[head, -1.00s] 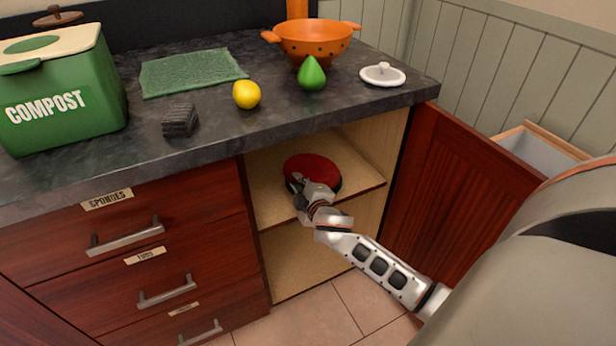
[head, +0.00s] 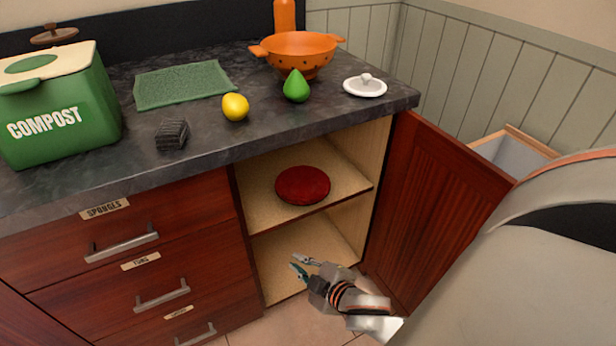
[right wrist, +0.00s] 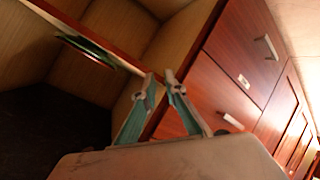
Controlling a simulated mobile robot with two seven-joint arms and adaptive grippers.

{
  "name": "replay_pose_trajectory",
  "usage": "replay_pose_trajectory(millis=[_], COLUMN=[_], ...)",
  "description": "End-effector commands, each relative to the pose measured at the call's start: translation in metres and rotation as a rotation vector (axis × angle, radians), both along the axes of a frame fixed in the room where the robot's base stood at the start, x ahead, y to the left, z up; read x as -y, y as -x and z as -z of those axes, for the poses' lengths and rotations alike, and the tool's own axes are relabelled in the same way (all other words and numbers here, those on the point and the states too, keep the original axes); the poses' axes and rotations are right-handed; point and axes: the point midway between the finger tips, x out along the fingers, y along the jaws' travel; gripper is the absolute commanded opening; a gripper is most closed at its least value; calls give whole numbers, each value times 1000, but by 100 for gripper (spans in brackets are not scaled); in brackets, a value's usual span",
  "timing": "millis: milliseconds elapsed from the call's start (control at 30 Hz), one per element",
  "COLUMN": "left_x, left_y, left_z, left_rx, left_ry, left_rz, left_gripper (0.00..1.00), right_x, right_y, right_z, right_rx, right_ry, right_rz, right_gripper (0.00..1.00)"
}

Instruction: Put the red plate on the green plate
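The red plate (head: 303,185) lies flat on the upper shelf of the open cabinet in the head view. A thin green disc edge, probably the green plate (right wrist: 88,50), shows against the shelf board in the right wrist view. It does not show in the head view, and how the red plate sits relative to it I cannot tell for sure. My right gripper (head: 295,264) is empty, in front of the cabinet and below the upper shelf, clear of the plate. Its fingertips (right wrist: 160,77) are apart with a small gap. My left gripper is out of view.
The cabinet door (head: 435,200) stands open at the right, close to my arm. Handled drawers (head: 130,245) are at the left. The counter above holds a compost bin (head: 60,105), lemon (head: 235,107), green pear-shaped item (head: 296,87), orange colander (head: 298,52) and white lid (head: 365,87).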

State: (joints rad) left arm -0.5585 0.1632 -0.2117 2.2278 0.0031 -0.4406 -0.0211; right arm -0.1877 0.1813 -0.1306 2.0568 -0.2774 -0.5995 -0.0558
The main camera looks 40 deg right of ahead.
Motion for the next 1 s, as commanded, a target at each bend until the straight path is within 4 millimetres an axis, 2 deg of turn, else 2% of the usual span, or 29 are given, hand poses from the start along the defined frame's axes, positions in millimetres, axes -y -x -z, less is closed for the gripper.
replay_pose_trajectory(millis=[33,100,200,333,467,767,900,967,1000], left_x=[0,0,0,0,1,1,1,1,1], left_y=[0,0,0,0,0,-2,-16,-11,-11], left_z=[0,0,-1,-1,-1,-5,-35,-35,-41], left_rx=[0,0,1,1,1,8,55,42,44], left_ry=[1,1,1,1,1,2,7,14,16], left_rz=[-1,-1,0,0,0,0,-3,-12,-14], left_gripper=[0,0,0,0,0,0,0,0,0], right_x=[-20,-46,-75,-97,-105,-105,-105,-105,-105], right_y=[31,67,109,142,154,152,145,142,140], right_z=[10,17,19,15,13,10,-10,-22,-30], right_rx=[-35,-72,-117,-153,-165,-161,-133,-122,-115], right_ry=[-85,-203,-349,-472,-519,-520,-524,-527,-531], right_rz=[-14,-25,-24,-14,-7,-8,-11,-12,-11], right_gripper=[11,11,11,11,11,11,11,11,11])
